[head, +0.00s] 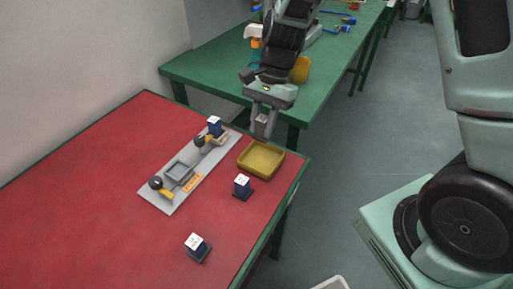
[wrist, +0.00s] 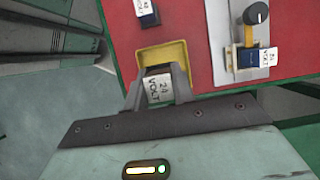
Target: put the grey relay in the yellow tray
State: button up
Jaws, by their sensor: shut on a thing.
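The grey relay (wrist: 158,88), with a white "24 VOLT" label, is between the two fingers of my gripper (wrist: 158,84) in the wrist view. In the head view my gripper (head: 262,128) hangs above the far right part of the red table, just above and behind the yellow tray, shut on the small grey relay (head: 262,119). The yellow tray (head: 261,159) is shallow and looks empty in the head view. In the wrist view the tray (wrist: 160,52) is partly hidden behind the relay and fingers.
A grey panel (head: 158,198) with an empty square socket (head: 179,171) and knobs lies left of the tray. A blue relay (head: 214,128) stands at its far end. A green table (head: 205,68) is behind.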

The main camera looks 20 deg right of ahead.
notch_tip(320, 180, down, 9)
jog(key=shift+f, duration=0.1)
dwell(0.4)
jog(key=shift+f, duration=0.1)
jog(key=o, duration=1)
jog(key=shift+s, duration=0.1)
jog(key=v, duration=1.2)
jog(key=s+a+r+n+t+h, duration=0.1)
jog(key=s+a+r+n, duration=0.1)
jog(key=s+n, duration=0.4)
jog(key=s+a+r+n+t+h, duration=0.1)
jog(key=s+a+n, duration=0.3)
jog(key=s, duration=0.5)
jog(key=s+a+r+n+h, duration=0.1)
jog(key=s+a+r+n, duration=0.3)
jog(key=s+n, duration=0.3)
jog(key=shift+s+n+t, duration=0.4)
jog(key=shift+n, duration=0.4)
